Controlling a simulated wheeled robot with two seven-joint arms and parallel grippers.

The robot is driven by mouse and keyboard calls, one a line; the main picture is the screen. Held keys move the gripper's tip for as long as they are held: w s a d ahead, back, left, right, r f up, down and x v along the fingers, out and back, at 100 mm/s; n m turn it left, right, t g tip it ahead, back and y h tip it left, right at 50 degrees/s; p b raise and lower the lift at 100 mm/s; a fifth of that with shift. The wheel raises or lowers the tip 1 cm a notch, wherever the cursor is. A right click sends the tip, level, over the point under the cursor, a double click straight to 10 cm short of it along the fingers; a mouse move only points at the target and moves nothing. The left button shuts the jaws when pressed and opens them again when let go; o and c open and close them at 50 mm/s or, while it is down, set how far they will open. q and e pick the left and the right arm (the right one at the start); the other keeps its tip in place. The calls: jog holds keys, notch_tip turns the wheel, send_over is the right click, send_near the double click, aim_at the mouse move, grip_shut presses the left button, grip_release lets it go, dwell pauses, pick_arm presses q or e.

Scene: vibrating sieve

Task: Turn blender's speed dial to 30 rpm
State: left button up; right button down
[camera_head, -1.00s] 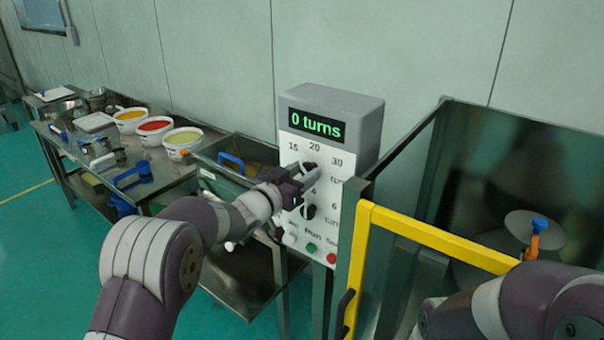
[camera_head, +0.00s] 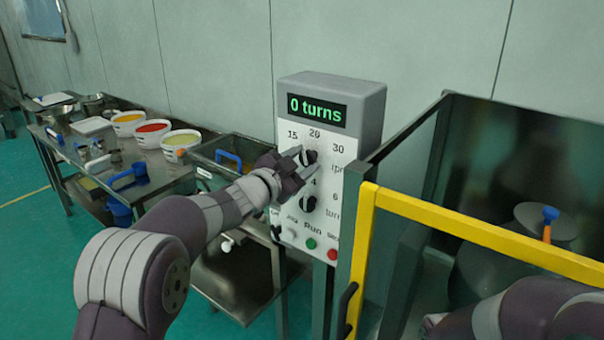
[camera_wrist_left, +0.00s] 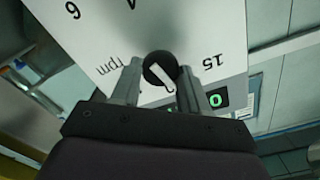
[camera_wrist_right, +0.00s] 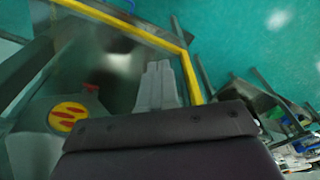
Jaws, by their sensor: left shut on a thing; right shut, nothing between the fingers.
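The blender's speed dial (camera_head: 310,157) is a black knob on the white front panel (camera_head: 285,180), with 15, 20 and 30 printed around it and rpm below right. My left gripper (camera_head: 304,164) is shut on this dial. In the left wrist view the fingers (camera_wrist_left: 159,78) stand on either side of the round knob (camera_wrist_left: 153,62), whose white pointer bar slants toward the display side. The exact number it marks is hidden behind the gripper. The display (camera_head: 316,109) reads "0 turns". My right gripper (camera_wrist_right: 158,82) is shut and empty, seen in the right wrist view.
A second black dial (camera_head: 308,202) with 4 and 6 sits just below. Lower down are a green button (camera_head: 311,244) and a red button (camera_head: 332,254). A yellow-edged frame (camera_head: 450,228) stands right of the panel. A table with several tubs (camera_head: 150,133) is at left.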

pick_arm(q)
jog(key=m+b, duration=0.1)
jog(key=m, duration=0.1)
jog(key=m+b, duration=0.4)
jog(key=shift+d+f+m, duration=0.1)
jog(key=shift+f+m, duration=0.2)
jog(key=m+b, duration=0.2)
jog(key=m, duration=0.2)
jog(key=shift+f+m+b, duration=0.1)
jog(key=shift+m+b, duration=0.75)
jog(key=shift+m, duration=0.35)
jog(key=o, duration=0.9)
jog(key=shift+o, duration=0.6)
jog(key=shift+s, duration=0.2)
jog(key=b+v, duration=0.2)
jog(key=v, duration=1)
jog(key=shift+s+a+b, duration=0.2)
jog(key=shift+s+b, duration=0.1)
jog(key=shift+b, duration=0.05)
